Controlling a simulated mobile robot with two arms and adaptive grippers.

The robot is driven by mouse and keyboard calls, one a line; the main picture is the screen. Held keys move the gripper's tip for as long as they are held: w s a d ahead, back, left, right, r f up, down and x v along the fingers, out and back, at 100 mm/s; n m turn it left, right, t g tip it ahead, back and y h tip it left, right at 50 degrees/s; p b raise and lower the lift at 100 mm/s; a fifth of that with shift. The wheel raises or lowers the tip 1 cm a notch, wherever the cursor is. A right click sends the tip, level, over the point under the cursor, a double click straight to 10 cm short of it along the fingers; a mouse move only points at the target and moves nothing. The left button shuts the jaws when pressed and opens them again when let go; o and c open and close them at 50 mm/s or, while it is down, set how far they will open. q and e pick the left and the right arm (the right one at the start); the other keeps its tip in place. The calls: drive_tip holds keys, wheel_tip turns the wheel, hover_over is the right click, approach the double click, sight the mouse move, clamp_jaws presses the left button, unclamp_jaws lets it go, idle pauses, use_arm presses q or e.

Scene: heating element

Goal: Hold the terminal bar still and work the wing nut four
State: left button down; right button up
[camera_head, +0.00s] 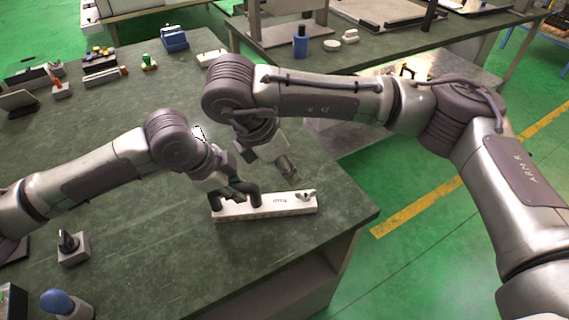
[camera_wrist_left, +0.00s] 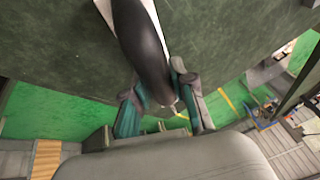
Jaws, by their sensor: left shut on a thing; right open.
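The white terminal bar (camera_head: 275,210) lies near the table's front right corner. The silvery wing nut (camera_head: 307,195) stands on its right end. My left gripper (camera_head: 241,190) is at the bar's left end, shut on a dark curved handle that appears to belong to the bar. In the left wrist view this handle (camera_wrist_left: 143,45) runs between the two fingers of my left gripper (camera_wrist_left: 160,92). My right gripper (camera_head: 289,172) is open, above and a little left of the wing nut, apart from it. Its exact finger gap is hard to make out.
The green-grey table (camera_head: 150,255) is clear in front of the bar. A grey block with a dark knob (camera_head: 72,250) and a blue-topped piece (camera_head: 62,303) stand at the front left. Several small parts sit at the back left, with a blue holder (camera_head: 174,39).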

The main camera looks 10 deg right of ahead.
use_arm(q)
drive_tip(key=c, duration=0.9)
unclamp_jaws()
